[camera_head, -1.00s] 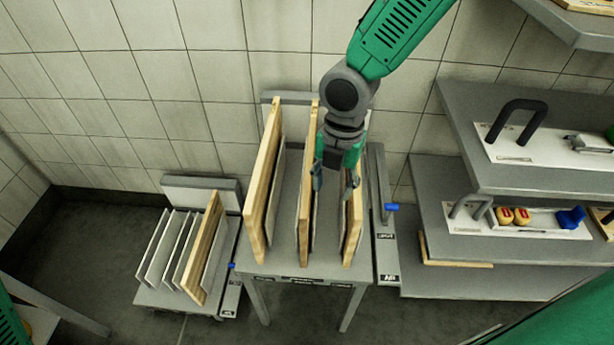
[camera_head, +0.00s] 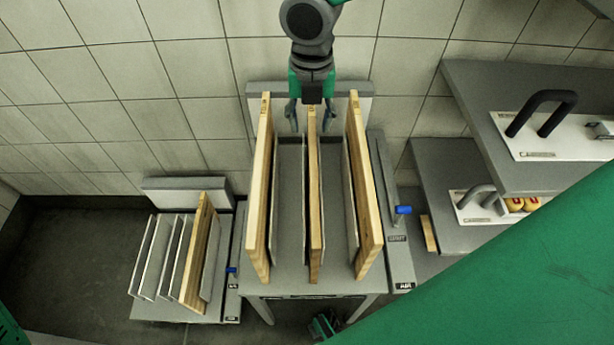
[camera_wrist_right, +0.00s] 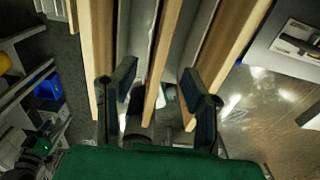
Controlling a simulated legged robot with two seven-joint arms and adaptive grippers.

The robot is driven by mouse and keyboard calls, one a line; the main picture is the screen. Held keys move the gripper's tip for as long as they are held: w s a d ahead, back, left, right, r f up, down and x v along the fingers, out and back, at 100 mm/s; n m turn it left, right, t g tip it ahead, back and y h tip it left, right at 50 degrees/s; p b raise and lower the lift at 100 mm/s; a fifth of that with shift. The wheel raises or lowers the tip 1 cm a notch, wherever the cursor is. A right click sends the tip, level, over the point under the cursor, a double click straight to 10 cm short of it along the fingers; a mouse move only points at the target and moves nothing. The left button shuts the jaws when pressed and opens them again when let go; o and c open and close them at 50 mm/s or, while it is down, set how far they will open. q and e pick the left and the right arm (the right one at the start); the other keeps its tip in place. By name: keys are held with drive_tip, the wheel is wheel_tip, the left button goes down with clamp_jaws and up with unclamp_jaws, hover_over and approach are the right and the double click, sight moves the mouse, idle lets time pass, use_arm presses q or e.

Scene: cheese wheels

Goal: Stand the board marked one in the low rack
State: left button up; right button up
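Three upright wooden boards stand in the tall rack (camera_head: 378,92): a left board (camera_head: 258,190), a middle board (camera_head: 315,200) and a right board (camera_head: 364,190). Small marks at their far ends are too small to read, so I cannot tell which is one. My right gripper (camera_head: 312,118) is open at the far end of the middle board, one finger on each side. In the wrist view its fingers (camera_wrist_right: 160,78) are apart with the middle board (camera_wrist_right: 164,50) between them, no clear contact. The low rack (camera_head: 175,312) stands at left. My left gripper is not seen.
The low rack has several thin dividers (camera_head: 157,255) and one wooden board (camera_head: 198,250) in its right part. Grey shelves (camera_head: 450,170) with handled white trays (camera_head: 560,145) stand at right. A tiled wall is close behind the racks.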

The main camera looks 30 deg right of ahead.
sight(310, 151)
wheel_tip(310, 151, down, 8)
drive_tip(key=shift+s+a+f+b, duration=0.1)
drive_tip(key=shift+s+a+b, duration=0.05)
drive_tip(key=shift+b, duration=0.3)
drive_tip(key=f, duration=0.2)
drive_tip(key=d+f, duration=0.1)
drive_tip(key=f, duration=0.1)
drive_tip(key=shift+d+f, duration=0.1)
drive_tip(key=shift+f, duration=0.3)
drive_tip(key=shift+a, duration=0.2)
clamp_jaws()
drive_tip(key=shift+r, duration=0.1)
